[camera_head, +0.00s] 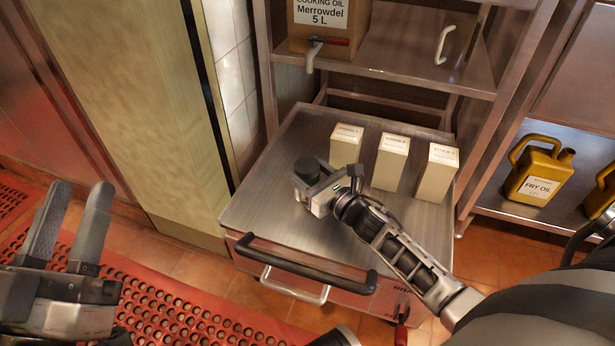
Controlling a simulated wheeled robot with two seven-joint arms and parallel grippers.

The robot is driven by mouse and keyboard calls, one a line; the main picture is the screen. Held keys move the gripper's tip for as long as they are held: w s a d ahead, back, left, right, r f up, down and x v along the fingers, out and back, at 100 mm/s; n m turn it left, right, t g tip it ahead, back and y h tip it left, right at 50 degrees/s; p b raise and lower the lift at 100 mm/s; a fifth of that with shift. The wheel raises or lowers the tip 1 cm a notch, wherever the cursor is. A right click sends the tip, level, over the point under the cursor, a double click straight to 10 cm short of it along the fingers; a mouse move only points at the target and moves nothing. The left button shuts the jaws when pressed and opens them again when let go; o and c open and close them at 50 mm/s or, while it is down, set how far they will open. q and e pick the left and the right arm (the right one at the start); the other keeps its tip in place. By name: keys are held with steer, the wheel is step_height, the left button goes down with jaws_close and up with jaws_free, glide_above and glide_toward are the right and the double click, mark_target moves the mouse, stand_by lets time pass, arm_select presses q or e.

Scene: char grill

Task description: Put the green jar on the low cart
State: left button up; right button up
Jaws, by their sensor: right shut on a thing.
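The green jar (306,170) is dark green and upright over the left-middle part of the low cart's (270,208) steel top. My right gripper (312,186) is shut on the jar, and its hand hides the jar's lower right side. I cannot tell whether the jar's base touches the cart top. My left gripper (72,225) is at the far left, over the red floor mat, with its two fingers apart and nothing between them.
Three cream cartons (391,161) stand along the cart's back right. A black handle (305,264) runs along its front. A steel rack (400,62) behind holds a cooking oil box (330,25). A yellow fry oil jug (538,172) stands at right. The cart's front left is bare.

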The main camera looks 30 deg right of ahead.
steer(key=shift+r, duration=0.1)
arm_select(q)
steer(key=shift+r, duration=0.15)
arm_select(e)
steer(key=shift+f, duration=0.2)
arm_select(q)
steer(key=shift+r+m+h, duration=0.25)
steer(key=shift+m+h, duration=0.05)
arm_select(e)
steer(key=o, duration=1.2)
arm_select(q)
steer(key=shift+r, duration=0.1)
arm_select(e)
steer(key=shift+o, duration=0.2)
steer(key=shift+r, duration=0.1)
arm_select(q)
steer(key=f+n+g+p, duration=0.1)
steer(key=f, duration=0.1)
steer(key=f+n+y+p, duration=0.1)
steer(key=s+f+n+g+y, duration=0.1)
steer(key=f+n, duration=0.1)
steer(key=shift+s+d+f+g+p, duration=0.1)
steer(key=shift+d+f+g+p, duration=0.2)
steer(key=shift+p, duration=0.1)
arm_select(e)
steer(key=v, duration=1.2)
